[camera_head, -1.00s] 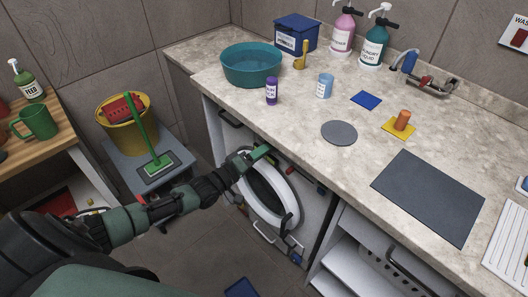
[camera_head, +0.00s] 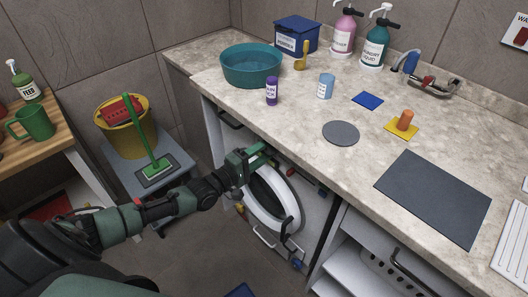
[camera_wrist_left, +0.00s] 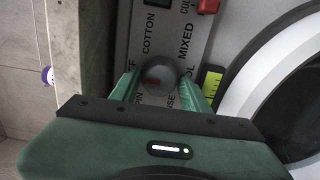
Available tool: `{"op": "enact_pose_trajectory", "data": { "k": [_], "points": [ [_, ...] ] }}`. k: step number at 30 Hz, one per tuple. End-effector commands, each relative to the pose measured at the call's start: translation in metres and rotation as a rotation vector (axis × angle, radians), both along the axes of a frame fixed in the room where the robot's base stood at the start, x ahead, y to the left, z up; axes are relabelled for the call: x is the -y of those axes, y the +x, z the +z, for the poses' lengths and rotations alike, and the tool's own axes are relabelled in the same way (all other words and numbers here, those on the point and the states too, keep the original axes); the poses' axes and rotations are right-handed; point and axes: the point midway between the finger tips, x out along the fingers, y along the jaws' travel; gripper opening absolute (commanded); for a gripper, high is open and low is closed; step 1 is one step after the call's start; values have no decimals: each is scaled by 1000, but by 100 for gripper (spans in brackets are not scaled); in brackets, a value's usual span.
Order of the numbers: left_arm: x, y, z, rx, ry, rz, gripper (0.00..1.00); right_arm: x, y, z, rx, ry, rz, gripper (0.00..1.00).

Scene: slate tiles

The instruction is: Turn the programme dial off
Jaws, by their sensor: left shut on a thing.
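The programme dial (camera_wrist_left: 158,78) is a dark grey round knob on the washing machine's pale control panel (camera_wrist_left: 178,28). Printed words around it include COTTON and MIXED; other labels are partly covered by the fingers. My left gripper (camera_wrist_left: 159,90) is shut on the dial, one green finger on each side. The dial's pointer mark is not clear, so I cannot tell its setting. In the head view my left gripper (camera_head: 262,151) reaches the top of the washing machine (camera_head: 309,215) under the counter edge, and it hides the dial. My right gripper is not in view.
The machine's round white door (camera_head: 249,207) is just below my gripper. A red button (camera_wrist_left: 208,6) and a yellow-green marked piece (camera_wrist_left: 212,82) are near the dial. The counter (camera_head: 300,107) overhangs above, holding a teal basin (camera_head: 252,75) and bottles. A stool with a yellow bucket (camera_head: 134,140) stands left.

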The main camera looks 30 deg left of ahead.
Motion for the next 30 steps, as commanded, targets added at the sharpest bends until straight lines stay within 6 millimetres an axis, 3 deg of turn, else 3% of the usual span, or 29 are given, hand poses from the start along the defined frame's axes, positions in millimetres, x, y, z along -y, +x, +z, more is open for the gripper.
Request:
{"op": "enact_pose_trajectory", "data": {
  "k": [8,9,11,22,30],
  "points": [
    [0,0,-1,-3,-3,0,5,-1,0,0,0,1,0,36],
    [0,0,-1,-3,-3,0,51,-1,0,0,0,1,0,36],
    [0,0,-1,-3,-3,0,68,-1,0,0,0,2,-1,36],
    [-1,-3,-1,-2,-2,0,68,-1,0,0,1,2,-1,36],
    [-14,-42,-2,-6,0,0,68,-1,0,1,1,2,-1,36]
  ]
}}
